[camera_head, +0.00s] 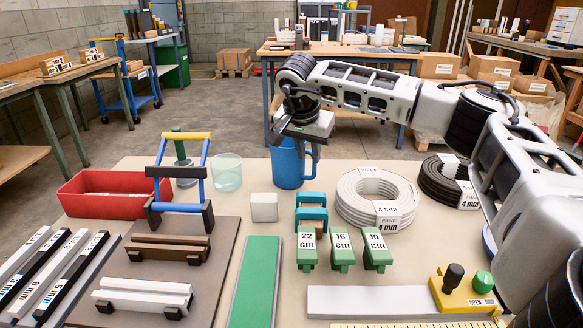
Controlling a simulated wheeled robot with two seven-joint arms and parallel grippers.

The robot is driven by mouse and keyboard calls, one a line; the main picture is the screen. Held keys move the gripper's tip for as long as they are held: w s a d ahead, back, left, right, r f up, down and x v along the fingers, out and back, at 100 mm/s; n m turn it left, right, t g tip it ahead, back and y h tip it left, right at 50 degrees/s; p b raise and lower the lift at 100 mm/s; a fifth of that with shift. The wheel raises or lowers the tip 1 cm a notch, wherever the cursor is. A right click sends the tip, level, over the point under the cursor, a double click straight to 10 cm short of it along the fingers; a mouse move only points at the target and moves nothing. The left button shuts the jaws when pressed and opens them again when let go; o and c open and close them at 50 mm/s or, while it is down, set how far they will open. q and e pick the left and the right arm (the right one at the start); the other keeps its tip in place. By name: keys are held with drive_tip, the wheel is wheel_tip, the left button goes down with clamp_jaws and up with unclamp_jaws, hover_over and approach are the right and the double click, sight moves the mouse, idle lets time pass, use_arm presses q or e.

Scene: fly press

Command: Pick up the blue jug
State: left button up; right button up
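The blue jug (288,168) stands upright near the back edge of the pale table, with its handle on the right. My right gripper (296,140) is at the top of the jug, pointing down, and hides most of its rim. A dark finger shows at each side of the jug's upper part. I cannot tell whether the fingers touch the jug or are only around it. My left gripper is not in view.
A clear glass (227,173) and a grey cube (264,207) stand left of the jug. A white cable coil (376,198) lies to its right. Green blocks with labels (341,250) are in front. A red bin (112,194) is at the left.

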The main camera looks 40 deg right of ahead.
sight(313, 167)
drive_tip(key=x, duration=0.6)
drive_tip(key=shift+d+f, duration=0.15)
drive_tip(key=shift+d, duration=0.3)
clamp_jaws()
